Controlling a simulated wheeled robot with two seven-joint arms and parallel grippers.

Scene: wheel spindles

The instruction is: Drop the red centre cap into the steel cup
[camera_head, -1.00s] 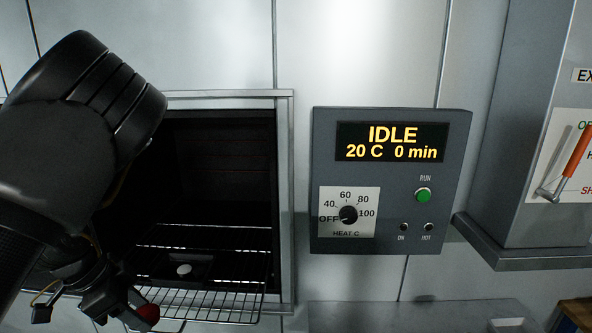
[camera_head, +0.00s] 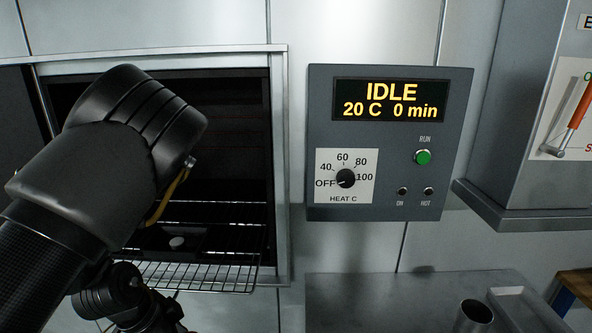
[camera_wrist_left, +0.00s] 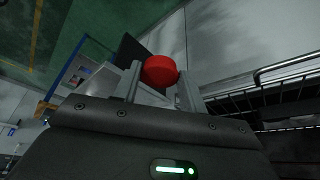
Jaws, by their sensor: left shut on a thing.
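The red centre cap (camera_wrist_left: 160,70) shows in the left wrist view, held between the fingertips of my left gripper (camera_wrist_left: 160,84). The gripper is shut on it. In the head view my left arm covers the left side, and its gripper fingers and the cap are below the picture edge. The steel cup (camera_head: 474,317) stands at the bottom right of the head view on a metal bench, its open rim facing up and its lower part cut off. My right gripper is in neither view.
An open oven (camera_head: 270,170) with a wire rack (camera_head: 215,275) is behind my left arm; a small pale disc (camera_head: 177,242) lies inside. A control box (camera_head: 390,145) reads IDLE. The metal bench (camera_head: 370,295) is bare left of the cup. A shallow tray (camera_head: 520,305) is right of it.

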